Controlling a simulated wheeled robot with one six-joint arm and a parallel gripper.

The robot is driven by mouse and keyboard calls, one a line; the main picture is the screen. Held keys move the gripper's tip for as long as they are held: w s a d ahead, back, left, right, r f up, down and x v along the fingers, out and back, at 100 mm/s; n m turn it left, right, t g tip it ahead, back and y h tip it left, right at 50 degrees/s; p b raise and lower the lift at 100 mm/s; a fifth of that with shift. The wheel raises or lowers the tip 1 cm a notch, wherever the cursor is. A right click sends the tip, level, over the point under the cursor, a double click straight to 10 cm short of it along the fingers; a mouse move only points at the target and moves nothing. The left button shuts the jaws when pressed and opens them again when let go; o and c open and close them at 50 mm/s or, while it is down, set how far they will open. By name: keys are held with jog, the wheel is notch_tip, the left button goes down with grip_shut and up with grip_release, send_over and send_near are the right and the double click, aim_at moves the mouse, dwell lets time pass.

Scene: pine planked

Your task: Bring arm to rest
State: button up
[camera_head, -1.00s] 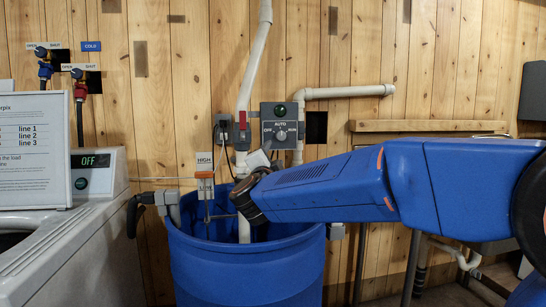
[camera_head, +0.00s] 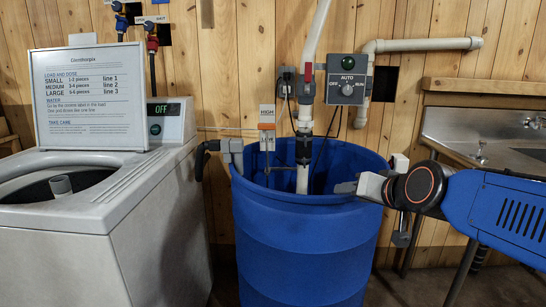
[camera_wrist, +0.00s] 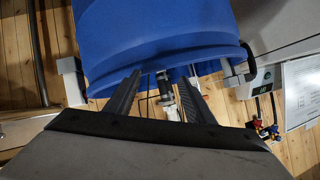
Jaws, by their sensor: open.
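My blue arm (camera_head: 505,210) reaches in from the right edge of the head view. My gripper (camera_head: 345,188) is at the right rim of a blue barrel (camera_head: 300,250), in front of it or over it; I cannot tell if they touch. In the wrist view my gripper (camera_wrist: 158,90) shows two dark fingers spread apart with nothing held between them. The blue barrel fills the top of the wrist view (camera_wrist: 165,30), with a pipe fitting seen beyond the fingers.
A white pipe (camera_head: 303,180) runs down into the barrel. A control box (camera_head: 347,80) with a dial is on the plank wall. A washer (camera_head: 150,230) with an open lid stands left. A steel sink (camera_head: 470,130) is at right.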

jog(key=s+d+f+n+g+h, duration=0.1)
jog(key=s+d+f+g, duration=0.2)
jog(key=s+f, duration=0.5)
jog(key=s+d+f+n+g+h, duration=0.1)
jog(key=s+d+f+g, duration=0.3)
jog(key=s+f, duration=0.4)
jog(key=s+d+h, duration=0.1)
jog(key=s, duration=0.5)
jog(key=shift+d, duration=0.35)
